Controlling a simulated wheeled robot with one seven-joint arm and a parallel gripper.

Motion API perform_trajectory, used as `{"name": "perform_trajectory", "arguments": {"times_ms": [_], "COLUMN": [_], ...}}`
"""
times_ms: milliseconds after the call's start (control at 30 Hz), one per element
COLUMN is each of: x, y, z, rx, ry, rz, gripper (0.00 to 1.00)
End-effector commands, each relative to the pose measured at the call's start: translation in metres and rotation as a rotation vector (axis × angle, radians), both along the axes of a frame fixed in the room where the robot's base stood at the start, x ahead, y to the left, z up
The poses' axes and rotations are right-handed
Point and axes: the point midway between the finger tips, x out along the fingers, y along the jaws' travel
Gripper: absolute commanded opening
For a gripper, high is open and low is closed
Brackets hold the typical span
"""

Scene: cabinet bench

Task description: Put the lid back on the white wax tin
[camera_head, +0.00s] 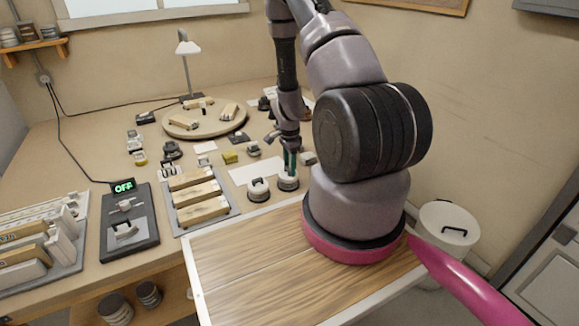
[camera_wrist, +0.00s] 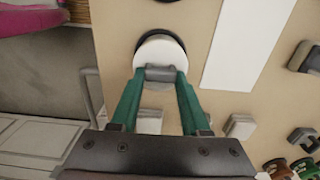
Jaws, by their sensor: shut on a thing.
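My gripper (camera_head: 290,168) is above the bench, right of its middle, pointing down. In the wrist view its green fingers (camera_wrist: 160,78) are shut on the grey grip of a round white lid (camera_wrist: 158,50). A dark round rim (camera_wrist: 160,22) shows around the lid's far side.
A white sheet (camera_head: 250,172) lies behind the tins. A tray of wooden blocks (camera_head: 200,200) is to the left, with a device reading OFF (camera_head: 124,187) beyond. A round wooden board (camera_head: 205,122) and a lamp (camera_head: 187,50) stand at the back. Small items crowd the middle.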

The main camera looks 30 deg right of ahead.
Motion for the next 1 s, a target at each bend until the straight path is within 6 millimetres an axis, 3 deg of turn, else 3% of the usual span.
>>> {"name": "perform_trajectory", "arguments": {"times_ms": [867, 900, 967, 1000], "x": [0.0, 0.0, -0.0001, -0.0001], "y": [0.0001, 0.0001, 0.0001, 0.0001], "z": [-0.0022, -0.0022, -0.0022, -0.0022], "rx": [0.0, 0.0, 0.0, 0.0], "ry": [0.0, 0.0, 0.0, 0.0], "rz": [0.0, 0.0, 0.0, 0.0], "gripper": [0.0, 0.57, 0.8, 0.81]}}
